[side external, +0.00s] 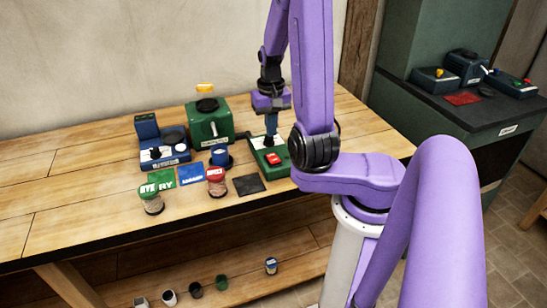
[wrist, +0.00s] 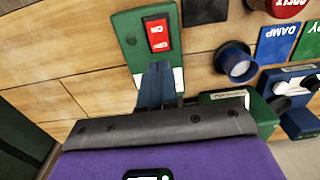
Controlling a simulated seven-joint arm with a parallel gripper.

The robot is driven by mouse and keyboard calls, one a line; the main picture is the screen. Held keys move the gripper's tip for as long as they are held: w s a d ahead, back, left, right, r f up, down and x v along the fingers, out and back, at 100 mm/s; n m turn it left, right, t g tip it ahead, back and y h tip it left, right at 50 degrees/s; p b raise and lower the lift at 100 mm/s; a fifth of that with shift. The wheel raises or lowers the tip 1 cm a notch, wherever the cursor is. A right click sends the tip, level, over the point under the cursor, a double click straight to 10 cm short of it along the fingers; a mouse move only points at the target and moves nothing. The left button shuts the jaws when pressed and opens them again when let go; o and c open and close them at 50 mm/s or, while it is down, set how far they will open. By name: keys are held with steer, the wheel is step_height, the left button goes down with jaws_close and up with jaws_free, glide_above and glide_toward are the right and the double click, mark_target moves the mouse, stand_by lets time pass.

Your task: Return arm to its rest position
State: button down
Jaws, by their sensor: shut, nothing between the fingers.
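My gripper (side external: 271,138) is shut and empty, pointing down at the back end of a green switch box (side external: 284,168) on the wooden table. The box carries a red rocker switch (side external: 273,159). In the wrist view the closed blue fingers (wrist: 156,84) lie over the lower part of the green box, just below the red switch (wrist: 158,34). I cannot tell whether the fingertips touch the box. My purple arm reaches over the table's right part.
Left of the gripper stand a green machine (side external: 208,128), a blue device (side external: 164,151) and a blue cup (side external: 221,157). Nearer are jars with red (side external: 216,174) and green (side external: 149,190) lids, and flat mats. A dark counter (side external: 450,110) stands right. The table's front left is clear.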

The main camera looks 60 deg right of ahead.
steer(key=w+a+r+n, duration=0.2)
steer(key=a+n, duration=0.3)
steer(key=a, duration=0.2)
steer(key=w+a+r+n, duration=0.2)
steer(key=w+a+n, duration=0.1)
steer(key=a+n, duration=0.25)
steer(key=s+a+r+n, duration=0.1)
steer(key=s+a+n, duration=0.2)
steer(key=s, duration=0.6)
steer(key=s+a+r+n, duration=0.2)
steer(key=s+a+n, duration=0.2)
steer(key=s+n, duration=0.4)
steer(key=shift+s+a, duration=0.2)
steer(key=shift+s, duration=0.65)
